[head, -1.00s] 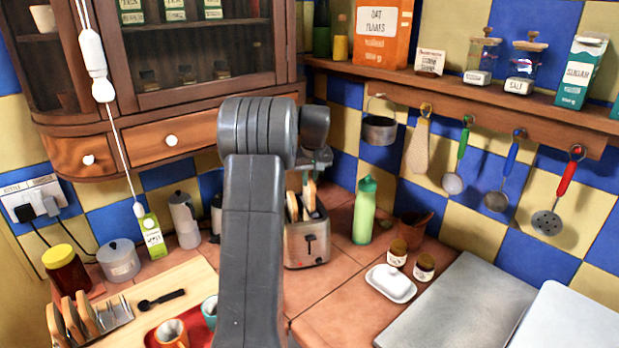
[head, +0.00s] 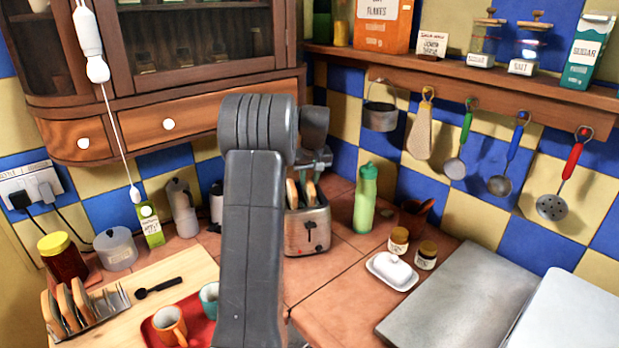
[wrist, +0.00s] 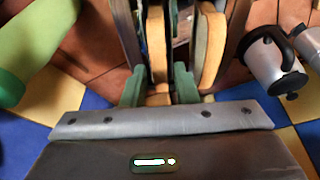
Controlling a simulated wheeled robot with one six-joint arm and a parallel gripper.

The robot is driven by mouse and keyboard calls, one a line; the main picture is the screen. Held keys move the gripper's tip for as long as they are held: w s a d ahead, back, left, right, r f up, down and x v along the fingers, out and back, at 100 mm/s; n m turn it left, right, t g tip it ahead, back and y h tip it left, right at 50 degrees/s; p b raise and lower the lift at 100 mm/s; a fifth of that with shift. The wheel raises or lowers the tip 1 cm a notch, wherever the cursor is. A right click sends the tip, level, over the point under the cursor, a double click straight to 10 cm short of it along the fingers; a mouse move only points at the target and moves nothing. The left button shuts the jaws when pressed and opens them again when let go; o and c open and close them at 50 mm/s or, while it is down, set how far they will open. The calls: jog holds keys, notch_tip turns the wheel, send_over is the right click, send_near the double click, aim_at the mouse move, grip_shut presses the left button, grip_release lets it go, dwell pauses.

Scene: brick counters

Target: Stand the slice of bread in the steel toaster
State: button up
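The steel toaster (head: 307,231) stands on the tiled counter beyond my arm, with its slots upward. A bread slice (head: 311,190) stands upright in its right slot, on the green bottle's side. A second slice (head: 292,193) stands in the left slot. My gripper (head: 318,160) is above the toaster, partly hidden by my arm. In the wrist view its green fingertips (wrist: 158,88) are on either side of the first slice (wrist: 155,48), with narrow gaps showing, so they look open. The second slice (wrist: 209,45) is to the right, outside the fingers. The slices' lower parts are hidden.
A green bottle (head: 366,198) stands right of the toaster, and a moka pot (head: 181,208) left. A butter dish (head: 391,271) and two jars are in front right. A toast rack (head: 85,308) with slices is at left front. Utensils hang on the wall behind.

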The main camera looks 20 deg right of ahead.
jog(key=shift+o, duration=0.9)
jog(key=b+v, duration=0.1)
jog(key=v, duration=1.2)
jog(key=shift+r, duration=0.4)
jog(key=shift+s, duration=0.1)
jog(key=p+x, duration=0.1)
jog(key=x, duration=1.2)
jog(key=shift+f, duration=0.25)
jog(key=shift+w+r+p, duration=0.2)
jog(key=shift+r+p, duration=0.2)
jog(key=shift+r, duration=0.15)
jog(key=shift+s+r, duration=0.1)
jog(key=shift+r, duration=0.3)
